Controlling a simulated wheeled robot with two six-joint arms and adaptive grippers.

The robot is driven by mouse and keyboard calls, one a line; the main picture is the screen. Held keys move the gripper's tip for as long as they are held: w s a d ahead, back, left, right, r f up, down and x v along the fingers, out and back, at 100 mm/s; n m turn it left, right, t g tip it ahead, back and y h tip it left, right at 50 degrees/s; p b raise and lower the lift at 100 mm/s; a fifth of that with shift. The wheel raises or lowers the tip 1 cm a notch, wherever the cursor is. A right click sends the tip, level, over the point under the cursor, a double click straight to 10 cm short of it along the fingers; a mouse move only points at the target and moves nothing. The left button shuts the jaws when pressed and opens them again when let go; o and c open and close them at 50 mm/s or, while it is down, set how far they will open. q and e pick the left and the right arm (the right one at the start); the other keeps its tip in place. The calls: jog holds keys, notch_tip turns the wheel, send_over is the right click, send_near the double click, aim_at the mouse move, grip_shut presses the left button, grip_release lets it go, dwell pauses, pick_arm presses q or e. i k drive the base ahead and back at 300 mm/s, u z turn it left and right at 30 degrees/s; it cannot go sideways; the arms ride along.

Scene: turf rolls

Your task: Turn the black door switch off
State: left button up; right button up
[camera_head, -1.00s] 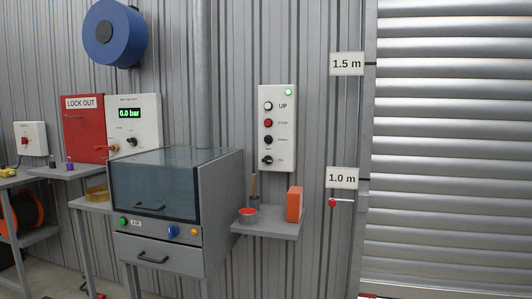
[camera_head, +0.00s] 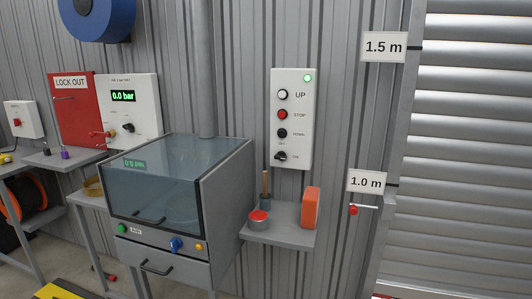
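The white door control panel (camera_head: 291,120) hangs on the corrugated wall right of centre. It has a white UP button (camera_head: 283,95), a red STOP button (camera_head: 283,114), a black button (camera_head: 282,133) below, and a black rotary switch (camera_head: 281,156) at the bottom with small markings around it. A green lamp (camera_head: 307,78) is lit at its top right. The switch handle is too small to tell its exact setting. Neither of my grippers shows in the head view.
A small shelf (camera_head: 284,237) below the panel holds a red-topped tin (camera_head: 258,220), a brush-like tool and an orange block (camera_head: 310,208). A grey cabinet (camera_head: 225,185) with a glass hood stands to the left. A red-knobbed lever (camera_head: 353,210) juts beside the roller door (camera_head: 470,150).

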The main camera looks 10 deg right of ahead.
aim_at(281, 155)
jog(key=z, duration=0.3)
jog(key=i, duration=1.05)
jog(key=z, duration=0.65)
